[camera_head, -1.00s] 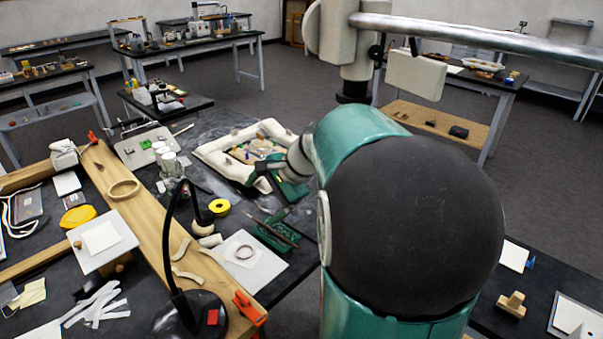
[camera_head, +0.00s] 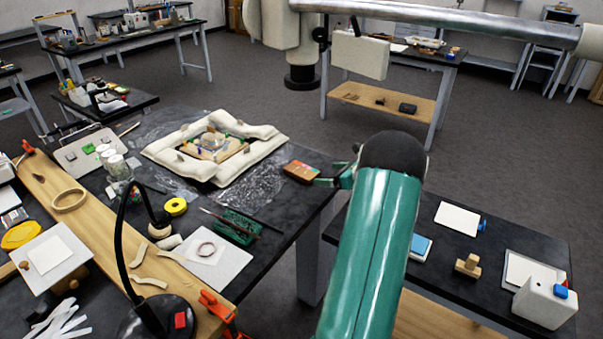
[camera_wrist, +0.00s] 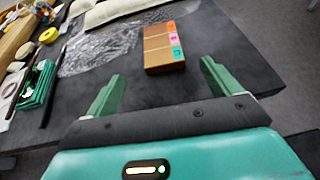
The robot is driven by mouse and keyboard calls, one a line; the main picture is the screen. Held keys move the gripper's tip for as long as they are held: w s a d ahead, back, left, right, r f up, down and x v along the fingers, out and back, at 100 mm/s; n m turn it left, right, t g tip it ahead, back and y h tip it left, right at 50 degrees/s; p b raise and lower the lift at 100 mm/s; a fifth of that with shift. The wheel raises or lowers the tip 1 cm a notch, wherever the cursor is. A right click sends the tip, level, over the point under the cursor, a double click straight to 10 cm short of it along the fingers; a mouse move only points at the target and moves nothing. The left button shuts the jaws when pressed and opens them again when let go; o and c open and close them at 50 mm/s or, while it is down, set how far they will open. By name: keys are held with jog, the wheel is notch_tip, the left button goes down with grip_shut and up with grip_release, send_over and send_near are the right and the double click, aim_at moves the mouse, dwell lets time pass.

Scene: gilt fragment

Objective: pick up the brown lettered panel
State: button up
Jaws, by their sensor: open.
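The brown lettered panel (camera_wrist: 160,50) lies on the dark tabletop in the wrist view, with orange, pink and teal letter tiles along its right side. In the head view the panel (camera_head: 301,171) is near the table's right edge, just left of my gripper (camera_head: 338,178). In the wrist view my gripper (camera_wrist: 158,92) is open, its two green fingers spread apart. The panel shows ahead of and between the fingers, with bare tabletop in front of it. Nothing is between the fingertips.
White padded cushions (camera_head: 165,150) frame an object left of the panel, with crumpled clear film (camera_head: 262,185) beside them. A green tool holder (camera_head: 236,227) stands further left. The table's edge is close on the right, with open floor beyond.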

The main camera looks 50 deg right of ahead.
aim_at(306, 172)
jog(key=x, duration=1)
jog(key=shift+w+d+f, duration=0.2)
jog(key=shift+w, duration=0.05)
jog(key=c, duration=1.1)
jog(key=shift+r, duration=0.1)
